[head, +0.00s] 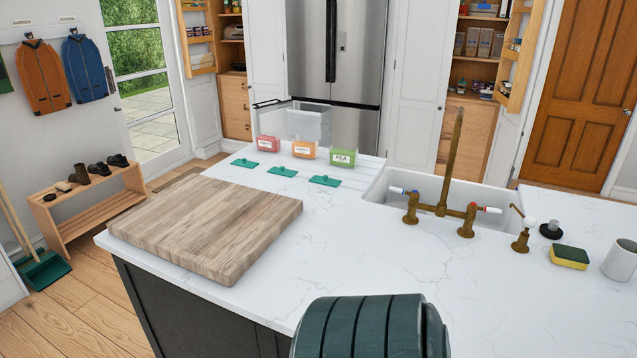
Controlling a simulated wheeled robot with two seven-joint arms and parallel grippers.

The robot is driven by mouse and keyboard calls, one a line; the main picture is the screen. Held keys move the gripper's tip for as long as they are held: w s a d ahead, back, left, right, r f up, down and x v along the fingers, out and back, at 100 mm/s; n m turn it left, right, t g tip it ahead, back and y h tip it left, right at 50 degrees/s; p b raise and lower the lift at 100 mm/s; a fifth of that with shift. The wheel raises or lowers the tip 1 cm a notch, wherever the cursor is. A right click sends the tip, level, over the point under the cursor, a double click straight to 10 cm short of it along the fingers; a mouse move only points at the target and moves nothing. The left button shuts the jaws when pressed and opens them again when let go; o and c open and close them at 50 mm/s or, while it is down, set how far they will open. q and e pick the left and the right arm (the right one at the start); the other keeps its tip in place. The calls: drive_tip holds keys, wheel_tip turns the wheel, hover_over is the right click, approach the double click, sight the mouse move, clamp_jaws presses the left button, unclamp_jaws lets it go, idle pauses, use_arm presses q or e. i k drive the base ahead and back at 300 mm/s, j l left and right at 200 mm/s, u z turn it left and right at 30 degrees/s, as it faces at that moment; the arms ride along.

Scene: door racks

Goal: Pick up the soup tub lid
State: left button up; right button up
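Three flat teal lids lie apart on the white marble worktop: a left lid (244,163), a middle lid (282,171) and a right lid (325,181). Each has a small raised tab. Behind them stand three soup tubs without lids on: a red tub (268,144), an orange tub (305,150) and a green tub (343,157) labelled PEA. Neither of my grippers shows in the head view.
A thick wooden board (205,225) lies left of centre on the worktop (330,240). The sink (440,190) with brass taps (442,205) is on the right. A dark green slatted rounded object (370,328) fills the bottom. A pale open drawer (308,122) is behind the tubs.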

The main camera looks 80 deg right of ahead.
sight(324, 180)
drive_tip(key=i+z, duration=0.15)
drive_tip(key=i, duration=0.85)
drive_tip(key=i+z, duration=0.1)
drive_tip(key=i, duration=0.9)
drive_tip(key=i+z, duration=0.15)
drive_tip(key=i, duration=0.55)
drive_tip(key=i+j+z, duration=0.1)
drive_tip(key=i, duration=0.65)
drive_tip(key=i+l+z, duration=0.1)
drive_tip(key=i+z, duration=0.65)
drive_tip(key=i, duration=0.25)
drive_tip(key=i+j+z, duration=0.2)
drive_tip(key=i+z, duration=0.2)
drive_tip(key=i+l+z, duration=0.1)
drive_tip(key=i+z, duration=0.35)
drive_tip(key=i, duration=0.45)
drive_tip(key=i+j+z, duration=0.2)
drive_tip(key=i+z, duration=0.25)
drive_tip(key=i, duration=0.4)
drive_tip(key=i+z, duration=0.1)
drive_tip(key=i, duration=0.35)
drive_tip(key=z, duration=2.05)
